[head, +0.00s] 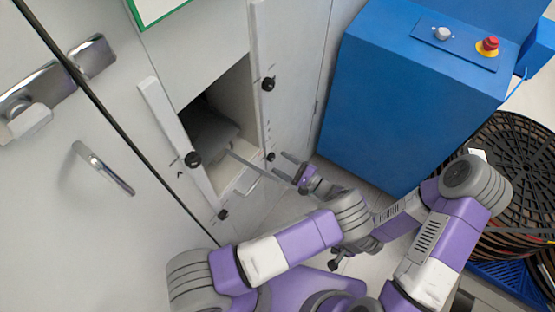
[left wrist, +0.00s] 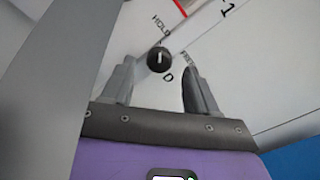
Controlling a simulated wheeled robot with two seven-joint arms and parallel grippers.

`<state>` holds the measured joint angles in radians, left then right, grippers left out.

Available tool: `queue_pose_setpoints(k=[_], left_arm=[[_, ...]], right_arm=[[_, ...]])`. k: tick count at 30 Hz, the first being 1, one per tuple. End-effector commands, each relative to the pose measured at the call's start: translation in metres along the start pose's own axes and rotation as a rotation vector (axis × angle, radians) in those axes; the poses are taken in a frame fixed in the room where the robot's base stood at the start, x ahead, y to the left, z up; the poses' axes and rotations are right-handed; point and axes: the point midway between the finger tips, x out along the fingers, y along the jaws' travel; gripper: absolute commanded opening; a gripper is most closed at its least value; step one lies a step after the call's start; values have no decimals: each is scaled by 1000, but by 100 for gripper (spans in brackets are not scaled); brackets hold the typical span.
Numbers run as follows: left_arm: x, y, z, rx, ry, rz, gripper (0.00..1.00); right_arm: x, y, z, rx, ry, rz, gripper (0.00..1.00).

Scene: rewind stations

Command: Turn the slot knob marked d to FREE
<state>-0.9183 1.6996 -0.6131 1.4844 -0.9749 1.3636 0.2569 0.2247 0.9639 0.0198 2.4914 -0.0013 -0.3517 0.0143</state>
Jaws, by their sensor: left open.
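The black slot knob marked D (left wrist: 159,60) sits on a pale panel in the left wrist view, with HOLD printed above it, a partly covered word at its right and D just below. Its pale pointer line stands roughly upright, toward HOLD. My left gripper (left wrist: 157,72) is open, with one finger on each side of the knob and a gap to both. In the head view my left gripper (head: 289,167) is just right of a small black knob (head: 270,156) on the cabinet edge. My right gripper (head: 337,262) is low in the middle, its jaws unclear.
An open compartment (head: 243,95) holds a grey object. More black knobs (head: 193,159) sit on the cabinet around it. A blue cabinet (head: 420,100) with a red button stands at the right, near black reels (head: 515,160). Bare floor shows between the cabinets.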

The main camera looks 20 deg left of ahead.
Motion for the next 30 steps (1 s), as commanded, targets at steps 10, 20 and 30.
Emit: queue_pose_setpoints(k=[10, 20, 30], left_arm=[[29, 1, 0, 0, 1, 3, 59], [29, 1, 0, 1, 1, 4, 39], [28, 1, 0, 3, 2, 4, 3]], right_arm=[[0, 0, 0, 0, 1, 0, 59], [0, 0, 0, 0, 1, 0, 59], [0, 0, 0, 0, 0, 0, 59]])
